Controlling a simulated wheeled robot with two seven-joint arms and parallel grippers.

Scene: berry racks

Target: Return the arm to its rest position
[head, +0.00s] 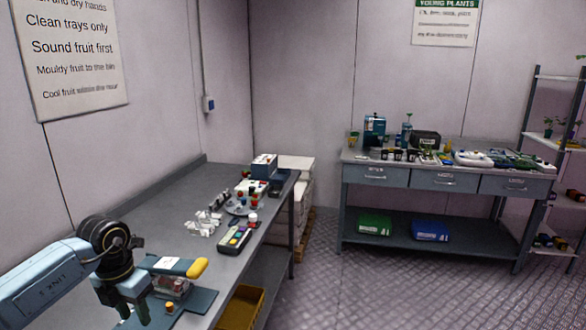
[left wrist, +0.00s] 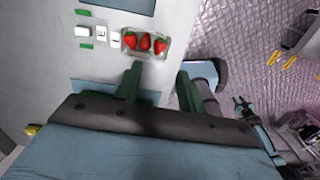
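My left gripper (head: 135,308) is over the near end of the grey bench, fingers pointing down. In the left wrist view its two fingers (left wrist: 158,84) stand apart with nothing between them. A clear tray of red strawberries (left wrist: 146,44) lies on the bench just beyond the fingertips, apart from them. In the head view the arm and gripper partly hide the near bench top. My right gripper is not in the head view. A small dark claw-like shape (left wrist: 242,104) in the left wrist view may be it, too small to read.
The grey bench (head: 150,232) runs along the left wall. A yellow-ended tool (head: 197,268) lies close beside the left gripper. Trays and a keypad device (head: 235,237) stand farther along. A yellow bin (head: 243,306) sits below. The floor (head: 350,290) to the right is clear.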

